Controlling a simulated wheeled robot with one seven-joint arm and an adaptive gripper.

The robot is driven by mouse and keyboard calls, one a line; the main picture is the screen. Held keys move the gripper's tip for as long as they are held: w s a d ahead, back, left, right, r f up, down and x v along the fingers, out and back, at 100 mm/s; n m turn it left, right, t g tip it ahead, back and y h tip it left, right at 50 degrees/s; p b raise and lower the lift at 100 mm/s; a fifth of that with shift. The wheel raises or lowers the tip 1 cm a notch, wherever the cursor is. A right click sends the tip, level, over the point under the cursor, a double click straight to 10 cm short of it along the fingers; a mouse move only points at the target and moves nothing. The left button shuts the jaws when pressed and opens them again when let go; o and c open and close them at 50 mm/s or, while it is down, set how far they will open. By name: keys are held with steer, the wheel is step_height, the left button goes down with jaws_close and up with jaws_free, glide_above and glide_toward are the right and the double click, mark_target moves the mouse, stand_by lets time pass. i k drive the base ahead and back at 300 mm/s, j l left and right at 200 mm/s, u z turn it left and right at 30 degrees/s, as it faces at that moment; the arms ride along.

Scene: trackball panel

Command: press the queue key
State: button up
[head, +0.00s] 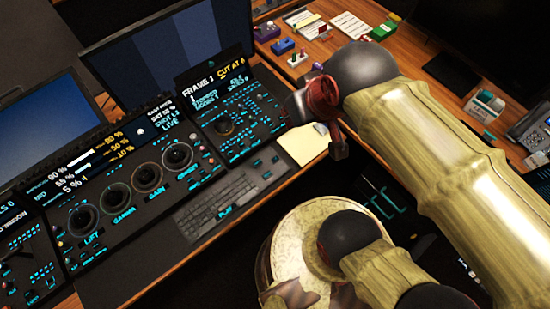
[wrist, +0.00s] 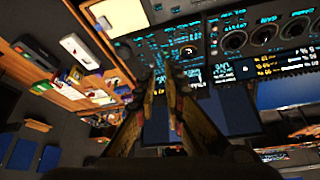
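The control panel (head: 135,185) fills the left half of the head view, with dials, small screens and rows of lit keys. I cannot make out which key is the queue key. My gripper (head: 308,103) is right of this module and looks to be above the desk, apart from the keys. In the wrist view, the fingertips (wrist: 165,82) are close together with nothing seen between them, in front of the right-hand module (wrist: 190,50).
A dark keyboard (head: 228,197) lies before the panel, with a pale paper pad (head: 303,145) to its right. Two monitors (head: 160,55) stand behind. Small boxes (head: 283,46) sit on the wooden desk (head: 335,48) at the top. A desk phone (head: 530,132) is far right.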

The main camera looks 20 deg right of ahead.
mark_target(275, 160)
steer(key=j+z, duration=0.35)
steer(key=k+j+z, duration=0.1)
steer(key=j+z, duration=0.2)
steer(key=j, duration=0.15)
steer(key=k+j+z, duration=0.1)
steer(key=j+z, duration=0.25)
steer(key=k+j+z, duration=0.3)
steer(key=i+j, duration=0.05)
steer(key=i, duration=0.05)
